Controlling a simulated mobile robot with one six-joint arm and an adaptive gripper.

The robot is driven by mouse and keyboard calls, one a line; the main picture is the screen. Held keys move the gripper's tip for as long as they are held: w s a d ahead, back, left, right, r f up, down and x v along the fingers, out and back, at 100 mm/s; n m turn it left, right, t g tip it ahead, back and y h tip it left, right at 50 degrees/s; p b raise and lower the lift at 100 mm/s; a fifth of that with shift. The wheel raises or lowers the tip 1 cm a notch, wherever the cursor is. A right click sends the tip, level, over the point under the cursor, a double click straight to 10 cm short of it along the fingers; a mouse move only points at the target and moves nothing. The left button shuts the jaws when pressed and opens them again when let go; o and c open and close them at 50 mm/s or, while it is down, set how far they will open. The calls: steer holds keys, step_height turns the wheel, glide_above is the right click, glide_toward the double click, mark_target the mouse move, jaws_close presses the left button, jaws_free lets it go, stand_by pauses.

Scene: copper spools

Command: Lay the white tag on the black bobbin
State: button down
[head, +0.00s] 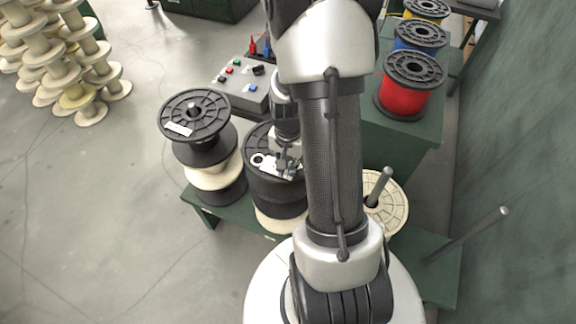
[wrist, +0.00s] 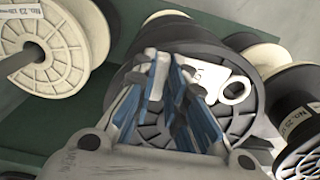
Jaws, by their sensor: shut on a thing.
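The white tag (head: 258,160) has a rounded end with a round hole. It also shows in the wrist view (wrist: 236,91), partly hidden behind my fingers. My gripper (head: 283,166) is shut on the tag, over the top of the black bobbin (head: 263,183). In the wrist view my gripper (wrist: 172,78) reaches over the bobbin's spoked black flange (wrist: 150,133), and the tag sticks out to the right of the fingers. The tag lies over the flange; I cannot tell whether it touches it. My arm hides the bobbin's right side in the head view.
A stack with a labelled black spool (head: 190,104) on top stands close on the left. A cream spool with an upright rod (head: 379,187) stands right. A control box (head: 240,90) lies behind. Red (head: 404,98) and blue (head: 419,36) spools stand on the green bench at back right.

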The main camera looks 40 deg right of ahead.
steer(key=c, duration=1.6)
jaws_free()
steer(key=shift+r, duration=0.1)
steer(key=a+r+n+p, duration=0.1)
steer(key=a+r+p, duration=0.1)
steer(key=r, duration=0.7)
steer(key=a+r+n+p, duration=0.2)
steer(key=a+r, duration=0.1)
steer(key=r, duration=0.6)
steer(key=s+a+r+n+t, duration=0.2)
steer(key=s+a+r+n, duration=0.2)
steer(key=a+r+n, duration=0.1)
steer(key=s+a+r+n+t, duration=0.2)
steer(key=s+a+r+n, duration=0.3)
steer(key=a+r, duration=0.3)
steer(key=shift+s+a+n+t, duration=0.2)
steer(key=shift+a+n+t, duration=0.1)
steer(key=shift+a, duration=0.85)
